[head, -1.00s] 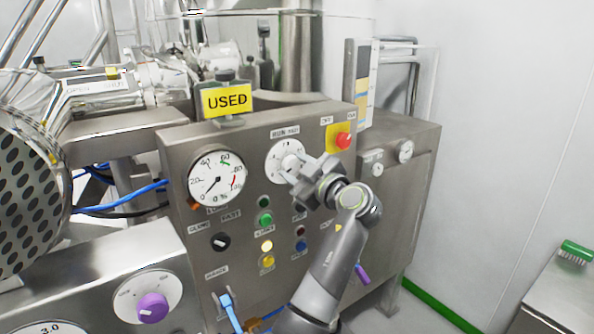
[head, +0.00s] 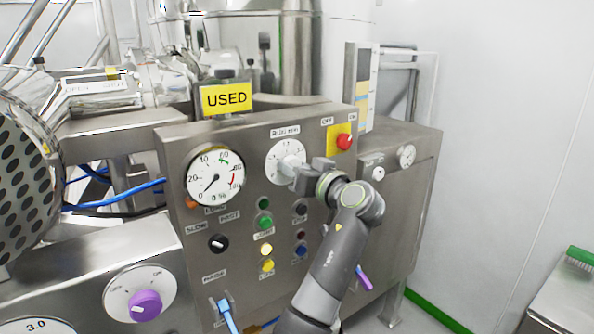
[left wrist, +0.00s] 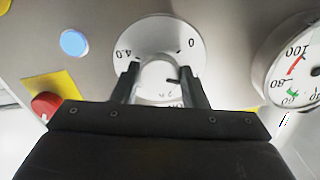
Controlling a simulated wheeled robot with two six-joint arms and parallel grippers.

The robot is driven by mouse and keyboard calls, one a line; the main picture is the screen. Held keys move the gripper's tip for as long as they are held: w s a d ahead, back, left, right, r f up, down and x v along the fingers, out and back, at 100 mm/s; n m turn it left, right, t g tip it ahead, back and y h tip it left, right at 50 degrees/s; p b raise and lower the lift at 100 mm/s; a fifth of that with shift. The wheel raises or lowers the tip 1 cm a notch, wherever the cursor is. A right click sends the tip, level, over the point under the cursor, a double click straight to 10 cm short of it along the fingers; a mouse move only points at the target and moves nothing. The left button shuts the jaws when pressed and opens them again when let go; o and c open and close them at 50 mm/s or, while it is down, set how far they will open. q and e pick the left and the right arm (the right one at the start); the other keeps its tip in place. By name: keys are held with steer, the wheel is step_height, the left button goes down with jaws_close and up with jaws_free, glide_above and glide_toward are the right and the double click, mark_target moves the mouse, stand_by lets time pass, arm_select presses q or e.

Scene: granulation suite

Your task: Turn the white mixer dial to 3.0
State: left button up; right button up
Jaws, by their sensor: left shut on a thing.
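The white mixer dial (head: 286,160) is on the upper part of the steel control panel, to the right of the round gauge. Its scale plate also shows in the left wrist view (left wrist: 150,35), upside down, with 0 and 4.0 legible. My left gripper (head: 296,170) is at the dial, its arm rising from below. In the left wrist view its two fingers (left wrist: 158,82) are shut on the white knob (left wrist: 158,72), one on each side. A dark pointer mark shows on the knob near the right finger. The exact reading cannot be told. My right gripper is not in view.
The round gauge (head: 215,178) is left of the dial. A red stop button (head: 344,142) on a yellow plate is to its upper right. Several coloured buttons and lamps sit below. A purple knob (head: 146,305) is at lower left.

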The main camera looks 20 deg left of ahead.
arm_select(q)
steer(key=m+p, duration=0.1)
steer(key=m, duration=0.2)
steer(key=m+p, duration=0.1)
steer(key=m, duration=0.2)
steer(key=m+p, duration=0.1)
steer(key=m, duration=0.3)
steer(key=shift+r+p, duration=0.3)
steer(key=shift+p, duration=0.05)
steer(key=m+p, duration=0.1)
steer(key=m, duration=0.1)
steer(key=shift+m+p, duration=0.4)
steer(key=m+p, duration=0.3)
steer(key=shift+m, duration=0.3)
steer(key=m+p, duration=0.3)
steer(key=shift+r+m, duration=0.1)
steer(key=shift+m, duration=0.2)
steer(key=m+p, duration=0.2)
steer(key=m, duration=0.1)
steer(key=shift+f+m+p, duration=0.2)
steer(key=shift+m+p, duration=0.6)
steer(key=shift+m, duration=0.1)
